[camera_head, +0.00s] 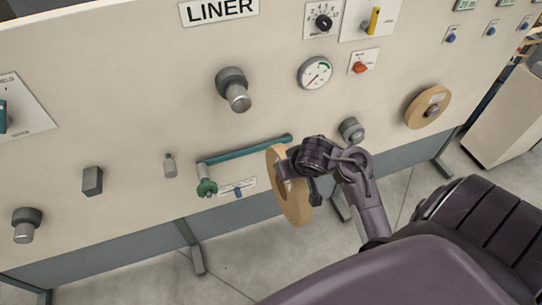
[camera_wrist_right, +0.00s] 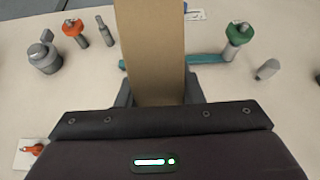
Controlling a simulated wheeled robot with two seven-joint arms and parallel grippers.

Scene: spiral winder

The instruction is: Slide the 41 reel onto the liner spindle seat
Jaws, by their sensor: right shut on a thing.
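My right gripper (camera_head: 287,165) is shut on a tan ring-shaped reel (camera_head: 294,205), which hangs upright in front of the panel, edge-on to my head camera. No number is readable on it. In the right wrist view the reel's broad tan band (camera_wrist_right: 150,45) stands between the fingers. The liner spindle seat (camera_head: 234,90), a grey collar with a lighter metal stub, is bare under the LINER label (camera_head: 218,9). The reel is below and right of that spindle, apart from it. My left gripper is not in view.
A teal bar (camera_head: 240,150) with a green knob (camera_head: 206,187) is on the panel, just left of the held reel. Another grey spindle (camera_head: 351,130) is bare. A second tan reel (camera_head: 428,107) sits on a spindle at right. A gauge (camera_head: 314,72) and switches are above.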

